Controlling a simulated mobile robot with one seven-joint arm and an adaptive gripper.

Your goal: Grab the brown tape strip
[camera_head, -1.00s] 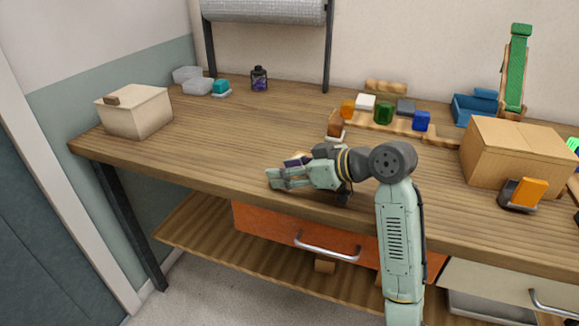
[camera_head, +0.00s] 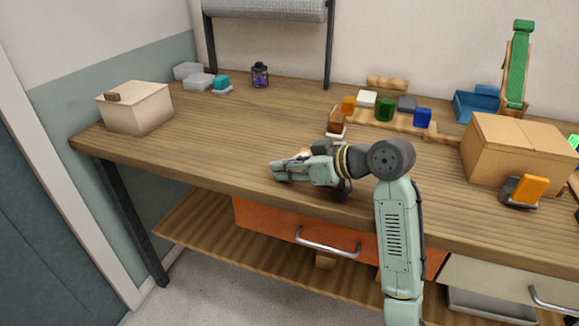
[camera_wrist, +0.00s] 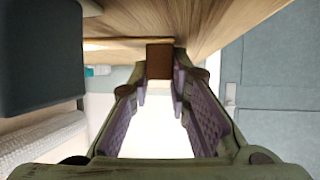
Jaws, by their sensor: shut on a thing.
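My gripper (camera_head: 274,170) is low over the front edge of the wooden bench, pointing left. In the wrist view the two purple-padded fingers (camera_wrist: 160,75) close in at their tips on a small dark brown piece, which I take as the brown tape strip (camera_wrist: 160,60). It shows there as a plain brown square between the fingertips. In the head view the fingers hide the strip, so its length and whether it touches the bench cannot be told.
A cream box (camera_head: 140,108) with a small brown piece on top stands at the left end. A wooden rack (camera_head: 400,124) with coloured blocks and a cardboard box (camera_head: 515,150) stand to the right. The left middle of the bench (camera_head: 220,135) is clear.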

